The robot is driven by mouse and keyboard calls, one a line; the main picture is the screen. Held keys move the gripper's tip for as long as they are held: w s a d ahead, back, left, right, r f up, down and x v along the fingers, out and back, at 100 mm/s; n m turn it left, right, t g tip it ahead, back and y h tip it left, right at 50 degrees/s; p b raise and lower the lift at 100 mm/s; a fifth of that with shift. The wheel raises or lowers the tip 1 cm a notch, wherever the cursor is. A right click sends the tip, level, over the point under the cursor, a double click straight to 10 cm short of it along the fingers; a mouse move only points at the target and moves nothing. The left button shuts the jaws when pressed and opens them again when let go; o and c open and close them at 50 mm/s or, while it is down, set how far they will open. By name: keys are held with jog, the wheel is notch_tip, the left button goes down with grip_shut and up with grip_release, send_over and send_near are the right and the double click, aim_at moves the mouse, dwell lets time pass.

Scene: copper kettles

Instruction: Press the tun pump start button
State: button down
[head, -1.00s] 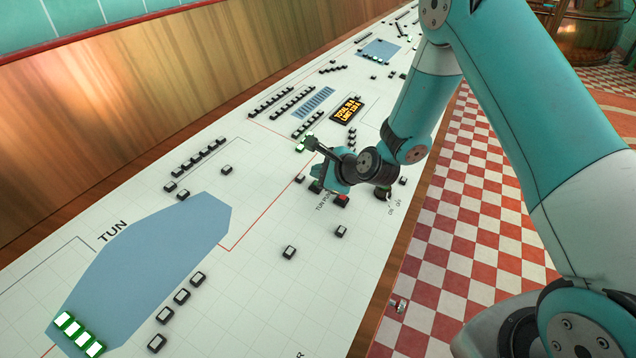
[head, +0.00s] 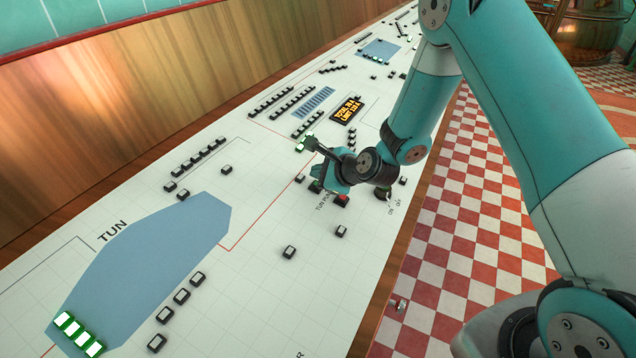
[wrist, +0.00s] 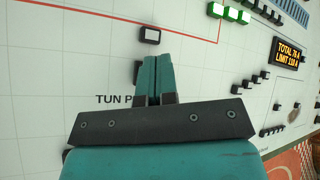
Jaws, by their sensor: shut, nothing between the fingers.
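The tun pump controls lie on the white panel (head: 262,262), by a printed label (head: 323,201) that begins "TUN PU". A green button (head: 315,187) shows at the edge of my gripper (head: 322,182), mostly hidden by it. A red button (head: 342,199) sits just to its right. My gripper is shut and empty, with its tips low over the panel at the green button; I cannot tell whether they touch it. In the wrist view the closed fingers (wrist: 151,62) cover the area above the label (wrist: 114,99), and the green button is hidden there.
A dark rotary switch (head: 383,194) marked ON and OFF is right of the red button. Small black-framed buttons (head: 289,252) are scattered around. A display (head: 347,110) reads a total and a limit in amps.

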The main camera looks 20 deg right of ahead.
jog(key=shift+f, duration=0.4)
jog(key=shift+w+a+f+b, duration=0.1)
jog(key=shift+f+b, duration=0.25)
jog(key=shift+f, duration=0.1)
dwell(0.4)
jog(key=shift+r+p, duration=0.75)
jog(key=shift+r, duration=0.15)
jog(key=shift+r, duration=0.1)
jog(key=r+p, duration=0.1)
jog(key=r, duration=0.1)
jog(key=r+p, duration=0.1)
jog(key=p, duration=0.1)
jog(key=s+d+r+p, duration=0.1)
jog(key=r, duration=0.1)
jog(key=shift+r+p, duration=0.3)
jog(key=shift+r, duration=0.05)
